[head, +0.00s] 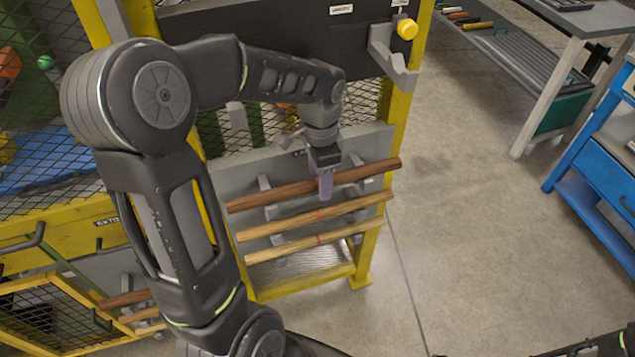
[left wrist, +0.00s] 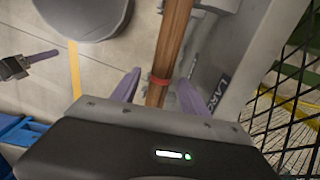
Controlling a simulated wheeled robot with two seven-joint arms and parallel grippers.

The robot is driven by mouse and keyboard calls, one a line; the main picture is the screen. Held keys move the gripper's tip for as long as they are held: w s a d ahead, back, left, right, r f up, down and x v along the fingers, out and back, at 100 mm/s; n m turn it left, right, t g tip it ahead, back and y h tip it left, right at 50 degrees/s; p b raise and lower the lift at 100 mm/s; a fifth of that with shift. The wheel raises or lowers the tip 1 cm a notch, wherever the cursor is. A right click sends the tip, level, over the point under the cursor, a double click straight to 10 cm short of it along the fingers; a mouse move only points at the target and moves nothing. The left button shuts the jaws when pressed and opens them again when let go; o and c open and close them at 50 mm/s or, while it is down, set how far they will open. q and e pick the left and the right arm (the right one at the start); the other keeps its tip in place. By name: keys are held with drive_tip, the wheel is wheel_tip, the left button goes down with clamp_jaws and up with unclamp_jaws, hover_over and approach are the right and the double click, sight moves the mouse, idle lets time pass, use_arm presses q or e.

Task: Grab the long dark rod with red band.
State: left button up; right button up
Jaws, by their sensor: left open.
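The long dark rod (head: 272,195) is the top one of three rods lying across a grey rack. Its red band shows clearly in the left wrist view, where the rod (left wrist: 173,40) runs between the two purple fingers. My left gripper (head: 325,186) is at the middle of this rod, open, with one finger on each side of the rod near the band. In the head view the fingers hide part of the rod's middle. My right gripper (left wrist: 30,62) shows small at the left of the left wrist view, well away from the rod.
Two lighter rods, a middle one (head: 345,207) and a lower one (head: 290,246), lie just below on the same rack. A yellow frame post (head: 400,110) and wire mesh stand close by. A blue workbench (head: 600,165) is at the right. Clear floor lies between.

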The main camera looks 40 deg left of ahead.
use_arm(q)
drive_tip(key=shift+c, duration=0.3)
clamp_jaws()
idle(0.4)
